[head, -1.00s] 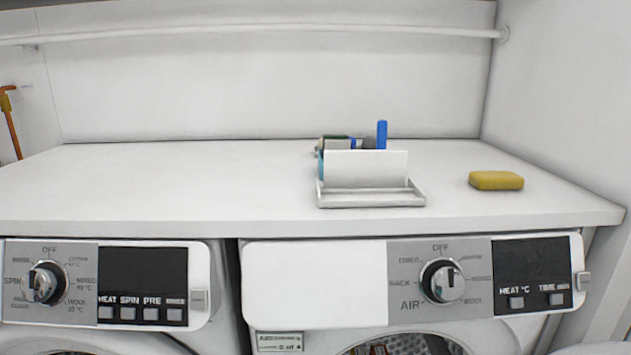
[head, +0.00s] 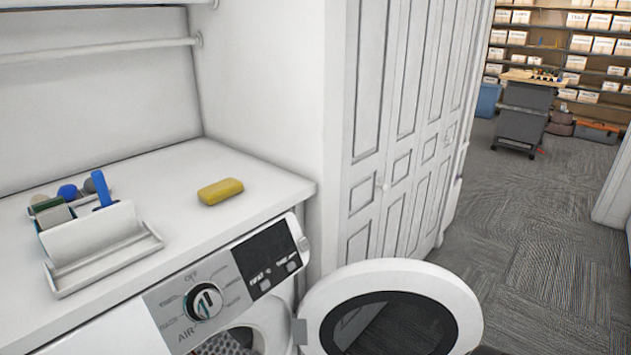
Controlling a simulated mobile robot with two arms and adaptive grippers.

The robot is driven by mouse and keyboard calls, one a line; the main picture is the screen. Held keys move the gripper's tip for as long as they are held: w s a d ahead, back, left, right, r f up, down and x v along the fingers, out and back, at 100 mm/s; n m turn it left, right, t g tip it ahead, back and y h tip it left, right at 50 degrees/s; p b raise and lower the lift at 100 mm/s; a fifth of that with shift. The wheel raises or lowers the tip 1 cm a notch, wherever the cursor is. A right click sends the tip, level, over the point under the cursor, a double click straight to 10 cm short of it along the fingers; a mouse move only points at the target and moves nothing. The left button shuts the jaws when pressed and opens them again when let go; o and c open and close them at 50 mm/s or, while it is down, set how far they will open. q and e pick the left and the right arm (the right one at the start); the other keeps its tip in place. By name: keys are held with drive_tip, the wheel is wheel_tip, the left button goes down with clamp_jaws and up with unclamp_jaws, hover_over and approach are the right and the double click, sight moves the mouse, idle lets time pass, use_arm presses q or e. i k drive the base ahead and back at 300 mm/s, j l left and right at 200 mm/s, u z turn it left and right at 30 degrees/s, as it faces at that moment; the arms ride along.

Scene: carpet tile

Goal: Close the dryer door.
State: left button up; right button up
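The dryer (head: 120,331) stands at the lower left in the head view, under the white counter. Its round white door (head: 452,287) with a dark window (head: 390,325) stands wide open, swung out to the right of the machine. The door's lower part is cut off by the picture's bottom edge. The hinge side (head: 300,331) is next to the drum opening (head: 228,343), which partly shows. Neither of my grippers is in view.
On the counter (head: 165,180) are a yellow sponge (head: 221,191) and a white holder (head: 105,245) with several items. White panelled doors (head: 400,130) stand behind the dryer door. Carpeted floor (head: 545,235) is open to the right, with a cart (head: 522,112) and shelves farther off.

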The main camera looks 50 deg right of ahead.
sight(392, 306)
drive_tip(key=i+l, duration=0.1)
drive_tip(key=l, duration=0.65)
drive_tip(key=i+l, duration=0.15)
drive_tip(key=l, duration=0.25)
drive_tip(key=k+l+z, duration=0.2)
drive_tip(key=l, duration=0.65)
drive_tip(key=l+z, duration=0.2)
drive_tip(key=l, duration=0.65)
drive_tip(key=l+u, duration=0.4)
drive_tip(key=l, duration=0.15)
drive_tip(key=l+u, duration=0.4)
drive_tip(key=l, duration=0.2)
drive_tip(key=l+u, duration=0.35)
drive_tip(key=l, duration=0.25)
drive_tip(key=k+l+u, duration=0.2)
drive_tip(key=l+u, duration=0.45)
drive_tip(key=k+l+u, duration=0.2)
drive_tip(key=l, duration=0.25)
drive_tip(key=l+u, duration=0.25)
drive_tip(key=k+l+u, duration=0.2)
drive_tip(key=l, duration=0.2)
